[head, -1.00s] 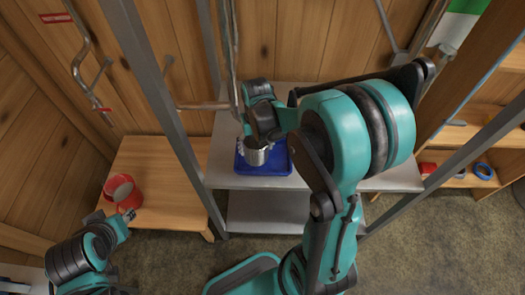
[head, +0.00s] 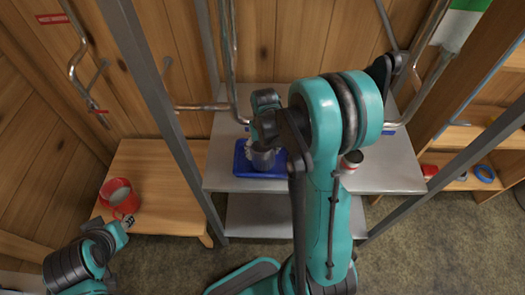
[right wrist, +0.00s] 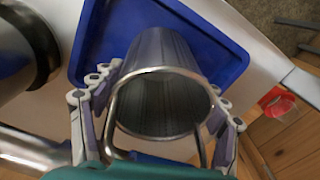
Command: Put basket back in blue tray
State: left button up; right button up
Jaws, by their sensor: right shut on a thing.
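The basket (head: 263,158) is a grey metal cylinder with a wire handle. In the right wrist view the basket (right wrist: 158,95) shows its open mouth toward the camera. My right gripper (head: 262,142) is shut on it, with fingers on both sides of the wall in the wrist view (right wrist: 158,112). The blue tray (head: 242,165) lies on the grey metal shelf, and the basket is over it; I cannot tell whether they touch. The tray (right wrist: 225,55) also shows behind the basket in the wrist view. My left gripper (head: 129,221) is beside a red cup; its opening is unclear.
The red cup (head: 120,197) stands on a wooden bench (head: 165,175) at the left. Grey posts flank the shelf. A large metal cylinder (right wrist: 20,50) shows in the wrist view.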

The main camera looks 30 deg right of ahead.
jog(key=shift+d+f, duration=0.1)
jog(key=shift+f, duration=0.1)
jog(key=o, duration=1.8)
jog(key=shift+c, duration=0.2)
jog(key=shift+r, duration=0.1)
